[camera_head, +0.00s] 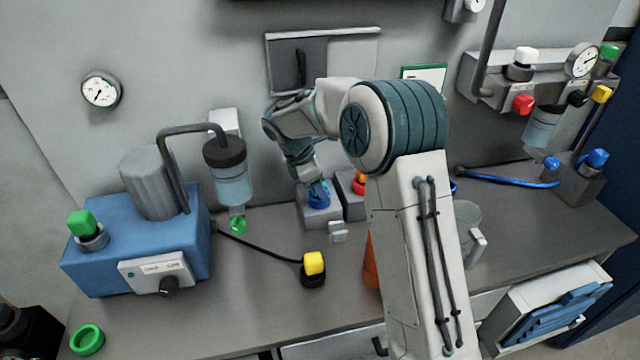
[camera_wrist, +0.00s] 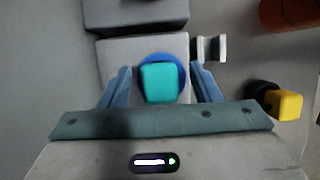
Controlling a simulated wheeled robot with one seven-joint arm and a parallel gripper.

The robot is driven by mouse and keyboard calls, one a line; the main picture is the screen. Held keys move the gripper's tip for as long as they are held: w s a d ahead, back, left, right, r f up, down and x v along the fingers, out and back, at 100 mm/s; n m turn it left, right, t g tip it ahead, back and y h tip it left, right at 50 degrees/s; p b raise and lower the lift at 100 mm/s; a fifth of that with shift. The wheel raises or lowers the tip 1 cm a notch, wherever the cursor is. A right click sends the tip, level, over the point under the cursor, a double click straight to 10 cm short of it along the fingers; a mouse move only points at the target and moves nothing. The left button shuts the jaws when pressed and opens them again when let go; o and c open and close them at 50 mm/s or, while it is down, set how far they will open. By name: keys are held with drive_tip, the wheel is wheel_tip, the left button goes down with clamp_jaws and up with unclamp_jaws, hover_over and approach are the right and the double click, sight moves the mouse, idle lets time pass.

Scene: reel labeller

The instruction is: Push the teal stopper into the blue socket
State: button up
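The teal stopper (camera_wrist: 160,83) sits over the blue socket (camera_wrist: 177,60) on a grey block in the wrist view; the blue rim shows around its far side and edges. I cannot tell how deep the stopper is seated. In the head view the blue socket (camera_head: 319,200) shows on its grey block under my gripper (camera_head: 317,185), with a bit of teal at the fingertips. In the wrist view my gripper's two fingers (camera_wrist: 160,88) stand on either side of the stopper with a visible gap on each side, so it is open and not gripping.
A second grey block (camera_head: 350,185) with a red part stands right beside the socket block. An orange container (camera_head: 371,265) and a clear jug (camera_head: 468,230) stand near my arm.

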drive_tip(key=v, duration=1.4)
drive_tip(key=shift+d, duration=0.15)
